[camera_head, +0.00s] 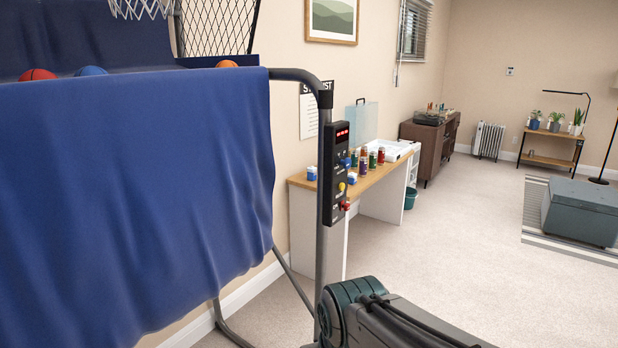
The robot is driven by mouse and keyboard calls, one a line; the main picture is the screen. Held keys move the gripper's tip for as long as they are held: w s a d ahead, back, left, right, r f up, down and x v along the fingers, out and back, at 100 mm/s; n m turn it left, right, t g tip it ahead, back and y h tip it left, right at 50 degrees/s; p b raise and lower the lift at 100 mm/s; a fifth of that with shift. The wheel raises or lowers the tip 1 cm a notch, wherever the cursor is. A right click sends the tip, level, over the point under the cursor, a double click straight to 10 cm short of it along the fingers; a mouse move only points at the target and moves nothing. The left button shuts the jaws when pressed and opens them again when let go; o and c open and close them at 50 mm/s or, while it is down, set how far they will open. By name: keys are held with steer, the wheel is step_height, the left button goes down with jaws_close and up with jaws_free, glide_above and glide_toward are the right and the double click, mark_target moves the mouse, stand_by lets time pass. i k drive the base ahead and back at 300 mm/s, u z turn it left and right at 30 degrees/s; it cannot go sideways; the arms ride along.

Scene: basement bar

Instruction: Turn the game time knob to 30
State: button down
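A narrow black control panel (336,173) is fixed upright to the right post of the basketball arcade game, near the middle of the view. It has a small red lit display (342,134) at its top. Below it sit a blue part (346,162), a small yellow part (341,187) and a red part (346,205) that sticks out at the lower end. The labels are too small to read, so I cannot tell which part is the game time knob or where it points. My arm shows at the bottom centre, below the panel. My gripper is not in view.
A blue cloth (135,200) covers the game's side, with several balls behind its top edge. A dark metal frame (320,240) carries the panel. A desk (375,185) with cans stands behind it against the wall. The carpet (450,250) to the right is clear.

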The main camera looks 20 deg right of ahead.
mark_target(346, 164)
steer(key=z, duration=0.05)
steer(key=k, duration=0.5)
steer(key=z, duration=1.45)
steer(key=i, duration=1.1)
steer(key=u, duration=1)
